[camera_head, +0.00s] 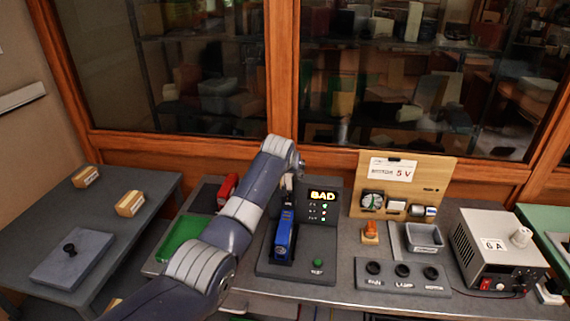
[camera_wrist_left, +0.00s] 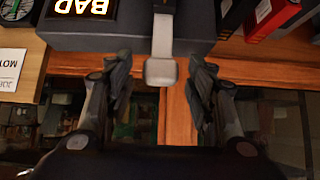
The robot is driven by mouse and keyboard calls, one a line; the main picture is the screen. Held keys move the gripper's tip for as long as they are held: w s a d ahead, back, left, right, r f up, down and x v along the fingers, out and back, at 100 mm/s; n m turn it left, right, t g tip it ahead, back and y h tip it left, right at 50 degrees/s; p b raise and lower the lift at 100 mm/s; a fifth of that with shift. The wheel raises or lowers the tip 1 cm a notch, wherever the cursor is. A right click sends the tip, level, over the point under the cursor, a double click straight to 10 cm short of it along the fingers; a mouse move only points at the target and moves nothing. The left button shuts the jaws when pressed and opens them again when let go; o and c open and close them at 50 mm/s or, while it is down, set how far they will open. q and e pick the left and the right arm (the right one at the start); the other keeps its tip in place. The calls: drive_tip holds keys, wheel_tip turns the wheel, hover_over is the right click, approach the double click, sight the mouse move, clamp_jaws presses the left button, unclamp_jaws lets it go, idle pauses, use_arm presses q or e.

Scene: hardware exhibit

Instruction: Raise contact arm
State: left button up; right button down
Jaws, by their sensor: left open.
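A dark test fixture (camera_head: 262,268) stands on the bench with a lit display reading "BAD" (camera_head: 323,196); the display also shows upside down in the left wrist view (camera_wrist_left: 82,8). A blue block (camera_head: 284,238) sits in the fixture's left part. The contact arm (camera_wrist_left: 163,45) is a light grey bar with a square end pad in the left wrist view. My left gripper (camera_wrist_left: 161,88) is open, its fingers on either side of the pad with gaps both sides. In the head view my left arm's end (camera_head: 286,165) hides most of that spot. My right gripper is not in view.
A wooden "5 V" board (camera_head: 433,180), a switch panel (camera_head: 402,277) and a power supply (camera_head: 494,250) stand to the right. A wood-framed glass cabinet rises behind.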

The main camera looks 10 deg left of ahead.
use_arm(q)
drive_tip(key=v, duration=1)
drive_tip(key=shift+r, duration=0.1)
